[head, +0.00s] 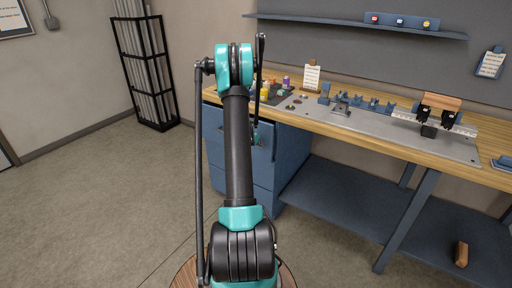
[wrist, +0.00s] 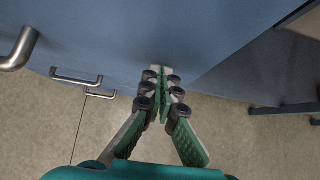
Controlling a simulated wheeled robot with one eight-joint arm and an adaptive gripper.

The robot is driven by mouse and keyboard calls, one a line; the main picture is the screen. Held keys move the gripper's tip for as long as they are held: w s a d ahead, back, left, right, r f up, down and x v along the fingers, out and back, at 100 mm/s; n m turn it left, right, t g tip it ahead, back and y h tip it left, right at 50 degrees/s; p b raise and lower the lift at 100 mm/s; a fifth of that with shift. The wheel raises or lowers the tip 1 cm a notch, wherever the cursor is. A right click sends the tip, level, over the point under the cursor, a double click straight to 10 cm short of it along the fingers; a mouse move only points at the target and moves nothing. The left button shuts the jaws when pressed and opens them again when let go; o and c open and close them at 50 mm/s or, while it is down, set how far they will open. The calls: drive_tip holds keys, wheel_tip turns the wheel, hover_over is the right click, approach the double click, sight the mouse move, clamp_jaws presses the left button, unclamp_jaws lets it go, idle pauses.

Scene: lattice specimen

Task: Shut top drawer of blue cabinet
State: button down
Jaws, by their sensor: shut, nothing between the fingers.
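The blue cabinet (head: 292,152) stands under the left end of the workbench in the head view. Its top drawer (head: 214,118) is partly hidden behind my arm, and how far it stands out is hard to tell. My gripper (wrist: 160,72) is shut and empty, with its fingertips at the blue front in the wrist view; whether they touch is unclear. The gripper is mostly hidden by my arm in the head view. A large metal handle (wrist: 18,50) is at the left of the wrist view, with smaller handles (wrist: 76,77) lower down.
The wooden workbench (head: 400,157) runs right from above the cabinet, carrying a grey plate with fixtures. A blue lower shelf (head: 345,200) lies under it, holding a brown block (head: 461,254). A black rack (head: 148,75) stands by the left wall. The floor left of the cabinet is clear.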

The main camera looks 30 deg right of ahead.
sight(262, 137)
drive_tip(key=shift+d, duration=0.2)
drive_tip(key=d, duration=0.1)
drive_tip(key=w+d, duration=0.1)
drive_tip(key=d, duration=0.1)
drive_tip(key=w+d, duration=0.1)
drive_tip(key=shift+d, duration=0.2)
drive_tip(key=shift+d+r, duration=0.1)
